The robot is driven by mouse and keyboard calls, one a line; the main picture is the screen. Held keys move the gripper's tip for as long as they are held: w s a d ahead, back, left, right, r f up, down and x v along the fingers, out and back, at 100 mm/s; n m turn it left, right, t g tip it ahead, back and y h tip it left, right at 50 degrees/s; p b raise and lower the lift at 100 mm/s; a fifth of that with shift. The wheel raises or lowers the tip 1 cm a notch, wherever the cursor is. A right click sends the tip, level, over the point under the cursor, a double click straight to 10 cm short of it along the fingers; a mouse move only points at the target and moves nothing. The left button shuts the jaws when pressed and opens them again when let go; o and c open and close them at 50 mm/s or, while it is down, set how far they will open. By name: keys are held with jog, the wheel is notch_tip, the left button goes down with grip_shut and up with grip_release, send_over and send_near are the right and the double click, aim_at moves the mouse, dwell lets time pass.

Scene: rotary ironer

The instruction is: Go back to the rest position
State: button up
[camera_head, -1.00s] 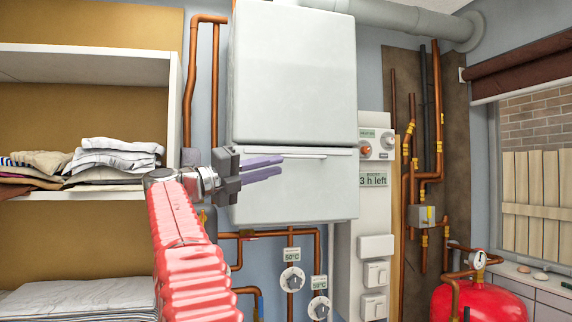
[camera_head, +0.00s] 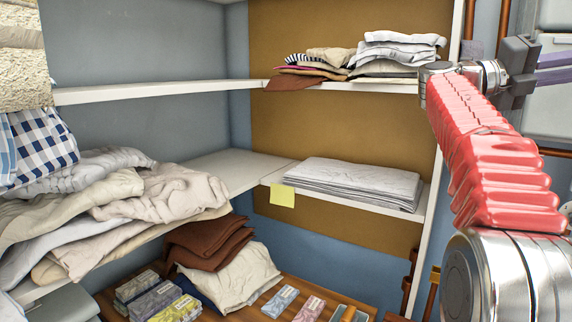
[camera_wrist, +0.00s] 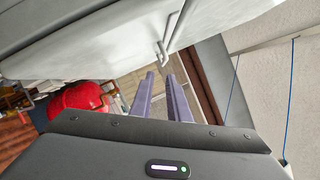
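My gripper (camera_head: 552,69) is at the right edge of the head view, on the end of my red-sleeved arm. Its purple fingers run off the picture there, so their tips are hidden. In the wrist view both fingers (camera_wrist: 161,76) show with a gap between them and nothing held. They point toward the white machine (camera_wrist: 110,45) and its bar handle (camera_wrist: 165,45); I see no clear contact. In the head view only a sliver of this machine shows behind the fingers.
Shelves fill the head view, with a folded white stack (camera_head: 352,182), a rumpled beige pile (camera_head: 130,195) and folded clothes (camera_head: 400,52). Brown cloths (camera_head: 210,240) and small packets (camera_head: 155,300) lie below. A red tank (camera_wrist: 80,98) is at left in the wrist view.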

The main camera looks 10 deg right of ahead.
jog(key=a+f+m+t+y, duration=0.45)
jog(key=a+f, duration=0.45)
jog(key=f, duration=0.4)
jog(key=a+f+m+t+y, duration=0.4)
jog(key=a+f+m+t, duration=0.2)
jog(key=a+f, duration=0.5)
jog(key=s+a+f+m+y, duration=0.3)
jog(key=a+f+m, duration=0.2)
jog(key=a+f, duration=0.3)
jog(key=s+a+f+m+t+y, duration=0.1)
jog(key=s+a+f+m+y, duration=0.3)
jog(key=a+f, duration=0.4)
jog(key=s+a+f+m+t+y, duration=0.1)
jog(key=s+a+f+m+y, duration=0.2)
jog(key=a+f+m, duration=0.3)
notch_tip(320, 180, down, 4)
jog(key=s+a, duration=0.1)
jog(key=a, duration=0.1)
jog(key=shift+a, duration=0.3)
jog(key=shift+s, duration=0.1)
